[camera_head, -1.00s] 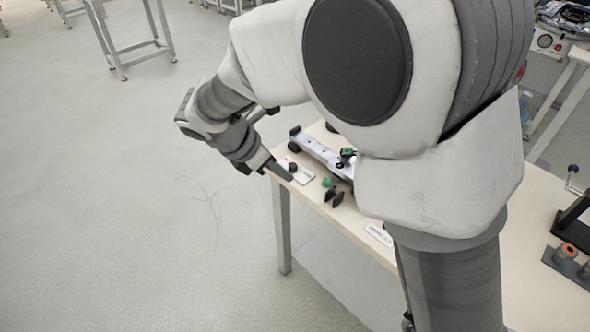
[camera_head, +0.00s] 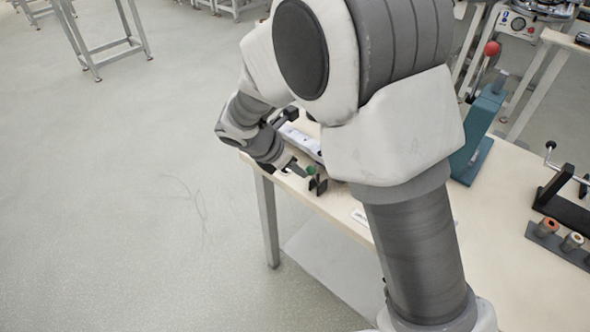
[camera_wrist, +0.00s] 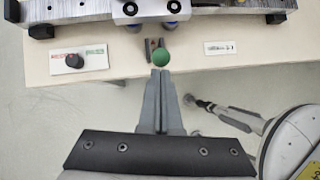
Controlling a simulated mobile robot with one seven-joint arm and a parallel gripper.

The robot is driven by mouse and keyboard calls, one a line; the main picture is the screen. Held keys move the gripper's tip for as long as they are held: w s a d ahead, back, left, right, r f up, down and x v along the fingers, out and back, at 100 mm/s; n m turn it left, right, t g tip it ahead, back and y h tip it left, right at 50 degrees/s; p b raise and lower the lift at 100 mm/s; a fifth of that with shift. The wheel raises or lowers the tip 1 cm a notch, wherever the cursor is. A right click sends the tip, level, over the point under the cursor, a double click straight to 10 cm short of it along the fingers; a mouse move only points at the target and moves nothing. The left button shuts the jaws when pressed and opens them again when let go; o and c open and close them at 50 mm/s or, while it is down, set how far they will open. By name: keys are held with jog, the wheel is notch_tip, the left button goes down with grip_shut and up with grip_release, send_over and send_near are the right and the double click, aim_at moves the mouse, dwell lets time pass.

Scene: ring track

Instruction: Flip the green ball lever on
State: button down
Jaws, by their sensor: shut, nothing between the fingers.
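The green ball lever (camera_head: 311,171) stands near the front edge of the table, with its small green ball on top of a dark base. In the wrist view the green ball (camera_wrist: 161,57) sits right at the tips of my gripper (camera_wrist: 160,72), whose fingers are together with nothing between them. I cannot tell whether the tips touch the ball. The dark bracket (camera_wrist: 153,45) shows just behind the ball. In the head view my gripper (camera_head: 300,170) is close to the left of the ball, at about its height.
A black knob on a white plate (camera_wrist: 78,60) is left of the lever, and a small label plate (camera_wrist: 220,47) is right. A metal rail (camera_wrist: 90,12) runs behind. A teal press with a red ball (camera_head: 478,135) and a black crank device (camera_head: 562,195) stand further right.

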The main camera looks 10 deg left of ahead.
jog(key=shift+r, duration=0.15)
jog(key=shift+w+d+r+g+p, duration=0.2)
jog(key=shift+g+p, duration=0.1)
jog(key=shift+p, duration=0.7)
